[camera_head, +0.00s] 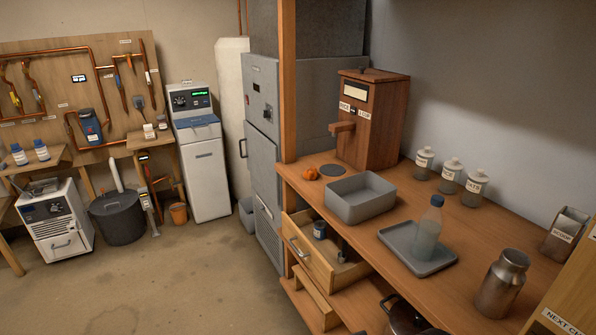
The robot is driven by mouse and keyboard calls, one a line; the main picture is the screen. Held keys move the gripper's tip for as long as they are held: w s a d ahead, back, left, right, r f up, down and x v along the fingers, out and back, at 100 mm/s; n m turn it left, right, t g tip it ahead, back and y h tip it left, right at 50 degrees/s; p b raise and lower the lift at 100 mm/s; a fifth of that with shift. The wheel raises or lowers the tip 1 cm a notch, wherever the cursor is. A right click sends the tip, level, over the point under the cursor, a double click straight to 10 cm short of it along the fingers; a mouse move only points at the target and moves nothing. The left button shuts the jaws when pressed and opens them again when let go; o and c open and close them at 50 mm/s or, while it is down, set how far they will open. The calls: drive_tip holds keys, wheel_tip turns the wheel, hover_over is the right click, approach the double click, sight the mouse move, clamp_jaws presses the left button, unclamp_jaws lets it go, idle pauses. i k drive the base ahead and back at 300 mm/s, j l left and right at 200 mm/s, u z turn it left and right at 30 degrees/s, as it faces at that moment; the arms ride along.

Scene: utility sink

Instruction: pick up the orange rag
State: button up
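A small crumpled orange thing, which looks like the orange rag (311,173), lies on the wooden counter (480,222) near its left end. It sits just left of a flat dark round disc (332,170) and behind the left corner of a grey open bin (362,208). Nothing covers it in this view. My gripper is not in view.
A wooden dispenser (383,120) stands behind the rag, and a wooden post (287,80) rises left of it. A drawer (312,258) below is pulled open. A bottle (428,228) on a grey tray (405,247) stands further right. The floor (170,285) at left is clear.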

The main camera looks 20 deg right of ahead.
sight(311, 174)
drive_tip(key=z, duration=3.9)
drive_tip(key=u, duration=3.35)
drive_tip(key=i+j+u, duration=0.1)
drive_tip(key=i+j, duration=0.15)
drive_tip(key=i, duration=0.2)
drive_tip(key=i+j+u, duration=0.1)
drive_tip(key=i, duration=0.35)
drive_tip(key=i+j+u, duration=0.1)
drive_tip(key=i+j, duration=0.15)
drive_tip(key=i, duration=0.25)
drive_tip(key=i+j+u, duration=0.1)
drive_tip(key=i, duration=0.35)
